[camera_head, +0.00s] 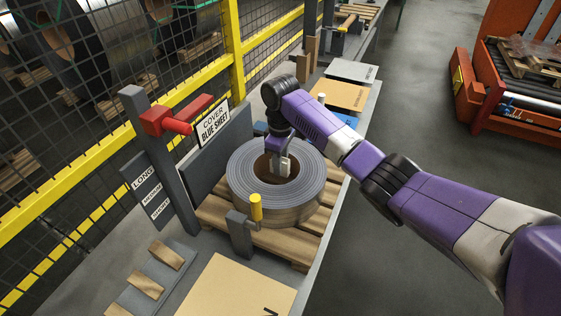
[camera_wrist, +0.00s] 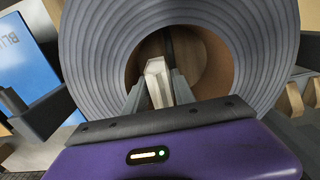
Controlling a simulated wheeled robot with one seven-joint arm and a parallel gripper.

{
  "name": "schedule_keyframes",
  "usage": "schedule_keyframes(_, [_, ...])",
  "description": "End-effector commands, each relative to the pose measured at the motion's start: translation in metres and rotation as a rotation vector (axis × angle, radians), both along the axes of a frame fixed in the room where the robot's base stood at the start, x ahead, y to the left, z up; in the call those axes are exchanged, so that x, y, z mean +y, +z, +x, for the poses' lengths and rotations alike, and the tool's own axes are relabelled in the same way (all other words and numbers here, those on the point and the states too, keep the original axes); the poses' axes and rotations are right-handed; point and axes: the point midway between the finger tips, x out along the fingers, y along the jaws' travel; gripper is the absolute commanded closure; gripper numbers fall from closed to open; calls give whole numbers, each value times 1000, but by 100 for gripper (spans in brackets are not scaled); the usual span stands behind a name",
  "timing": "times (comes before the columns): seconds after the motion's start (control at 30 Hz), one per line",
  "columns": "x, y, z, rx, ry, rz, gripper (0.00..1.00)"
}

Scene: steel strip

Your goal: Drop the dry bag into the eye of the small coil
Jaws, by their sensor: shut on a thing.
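The small coil (camera_head: 306,193) is a grey wound strip lying flat on a wooden pallet (camera_head: 283,243), with its round, brown-lined eye (camera_head: 263,168) facing up. My gripper (camera_head: 279,160) points down over the eye. It is shut on the dry bag (camera_head: 285,167), a small whitish packet. In the wrist view the dry bag (camera_wrist: 157,84) stands between the two fingers of my gripper (camera_wrist: 158,94), with the eye (camera_wrist: 203,60) of the coil (camera_wrist: 88,50) behind it. The bag appears within the eye's outline; its height against the rim cannot be told.
A post with a red arm (camera_head: 165,120) and a "cover blue sheet" sign (camera_head: 214,124) stands left of the coil. A yellow-capped stop (camera_head: 255,208) stands at its front. Boards (camera_head: 240,290) lie on the bench nearby. A yellow-framed mesh fence (camera_head: 236,50) runs behind.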

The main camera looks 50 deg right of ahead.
Motion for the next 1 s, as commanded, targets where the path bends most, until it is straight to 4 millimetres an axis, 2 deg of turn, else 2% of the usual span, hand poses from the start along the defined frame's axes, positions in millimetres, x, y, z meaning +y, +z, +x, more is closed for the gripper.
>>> schedule_keyframes(0.23, [0, 0, 0, 0, 0, 0, 100])
schedule_keyframes(0.27, [0, 0, 0, 0, 0, 0, 65])
schedule_keyframes(0.37, [0, 0, 0, 0, 0, 0, 45])
schedule_keyframes(0.4, [0, 0, 0, 0, 0, 0, 43])
schedule_keyframes(0.67, [0, 3, 0, -1, -1, -1, 43])
schedule_keyframes(0.77, [0, 13, 1, -4, 0, -1, 43])
schedule_keyframes(1.0, [-1, 52, 1, -4, -1, -2, 43])
